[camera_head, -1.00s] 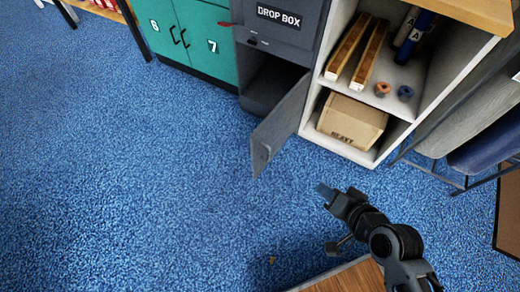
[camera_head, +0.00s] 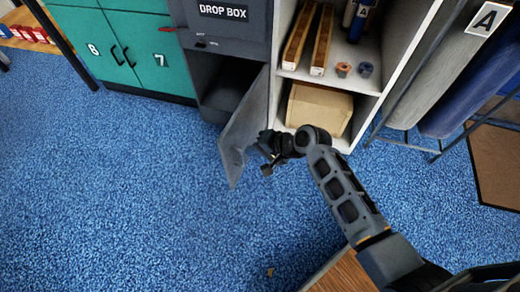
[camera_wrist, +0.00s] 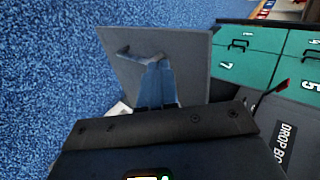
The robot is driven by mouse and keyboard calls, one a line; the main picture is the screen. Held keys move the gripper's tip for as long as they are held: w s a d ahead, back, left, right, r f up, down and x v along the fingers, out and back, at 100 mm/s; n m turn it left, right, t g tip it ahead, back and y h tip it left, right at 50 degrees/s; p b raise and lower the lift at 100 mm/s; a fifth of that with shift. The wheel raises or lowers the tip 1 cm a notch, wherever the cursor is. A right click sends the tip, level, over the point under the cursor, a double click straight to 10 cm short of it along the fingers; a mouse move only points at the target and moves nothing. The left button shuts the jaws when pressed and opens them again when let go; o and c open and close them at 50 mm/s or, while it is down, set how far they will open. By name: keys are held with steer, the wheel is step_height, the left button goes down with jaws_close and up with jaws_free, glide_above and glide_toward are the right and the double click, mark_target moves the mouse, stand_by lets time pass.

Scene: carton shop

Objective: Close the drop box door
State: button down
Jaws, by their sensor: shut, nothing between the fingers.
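The drop box (camera_head: 225,32) is a dark grey cabinet with a "DROP BOX" label at the top. Its lower compartment is open and dark inside. The grey drop box door (camera_head: 238,135) stands swung open on the right side, sticking out over the floor. My gripper (camera_head: 257,150) is shut and empty, beside the door's right-hand outer face, near its free edge. In the wrist view the shut fingers (camera_wrist: 156,84) lie in front of the grey door panel (camera_wrist: 192,62). I cannot tell whether they touch it.
A white shelf unit (camera_head: 342,140) with a carton (camera_head: 320,108) stands right of the door, close to my arm. Teal lockers (camera_head: 140,45) are to the left. A rack with rolls (camera_head: 455,100) is at the right. Blue floor (camera_head: 110,190) on the left is clear.

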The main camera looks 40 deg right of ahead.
mark_target(225, 149)
steer(key=w+a+f, duration=0.2)
steer(key=w, duration=0.1)
steer(key=w+f+b, duration=0.1)
steer(key=w, duration=0.1)
steer(key=shift+w+a, duration=0.15)
steer(key=shift+a, duration=0.25)
steer(key=shift+w+a, duration=0.3)
steer(key=shift+w, duration=0.15)
steer(key=shift+r, duration=0.1)
